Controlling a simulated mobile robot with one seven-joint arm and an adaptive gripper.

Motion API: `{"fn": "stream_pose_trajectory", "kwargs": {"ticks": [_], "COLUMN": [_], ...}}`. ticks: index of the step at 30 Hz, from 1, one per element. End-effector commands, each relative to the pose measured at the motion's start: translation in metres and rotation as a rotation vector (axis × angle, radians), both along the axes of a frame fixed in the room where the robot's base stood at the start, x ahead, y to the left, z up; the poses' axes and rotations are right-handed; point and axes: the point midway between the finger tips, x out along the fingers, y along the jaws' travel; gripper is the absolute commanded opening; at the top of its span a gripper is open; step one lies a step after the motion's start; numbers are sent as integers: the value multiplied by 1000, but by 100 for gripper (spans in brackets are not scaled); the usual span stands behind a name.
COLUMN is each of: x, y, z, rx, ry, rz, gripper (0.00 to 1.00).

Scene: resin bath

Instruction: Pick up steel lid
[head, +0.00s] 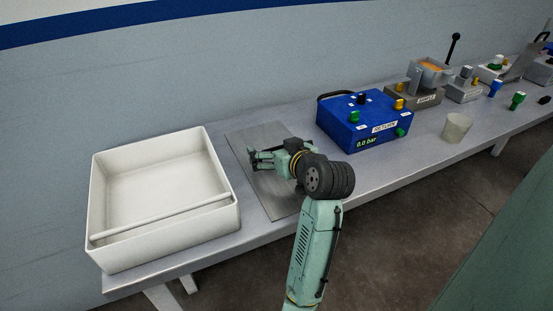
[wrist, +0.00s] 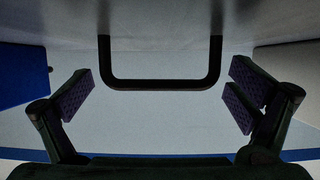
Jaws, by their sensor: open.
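The steel lid (head: 272,203) is a flat grey plate lying on the bench between the white basin and the blue box. In the wrist view, which looks upside down, a grey surface (wrist: 160,18) fills the top, and a black U-shaped handle (wrist: 160,84) stands out from it. My gripper (head: 256,160) is low over the lid, pointing toward the wall side. Its fingers are spread wide and empty in the wrist view (wrist: 165,90). The handle shows between them with a gap on each side. How far ahead of the fingertips it is, I cannot tell.
The white basin (head: 222,213) with a rod across it stands close left of the lid. The blue box (head: 340,138) reading 0.0 bar stands to the right. A pale cup (head: 457,128) and several small devices are farther right. A wall rises behind the bench.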

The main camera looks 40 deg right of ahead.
Motion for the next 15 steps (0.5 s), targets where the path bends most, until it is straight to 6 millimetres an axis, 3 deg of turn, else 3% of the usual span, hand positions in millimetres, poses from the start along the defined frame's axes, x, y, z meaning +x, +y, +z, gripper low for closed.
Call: {"fn": "stream_pose_trajectory", "kwargs": {"ticks": [15], "x": [0], "y": [0], "z": [1], "rx": [0], "ry": [-1], "rz": [0], "gripper": [67]}}
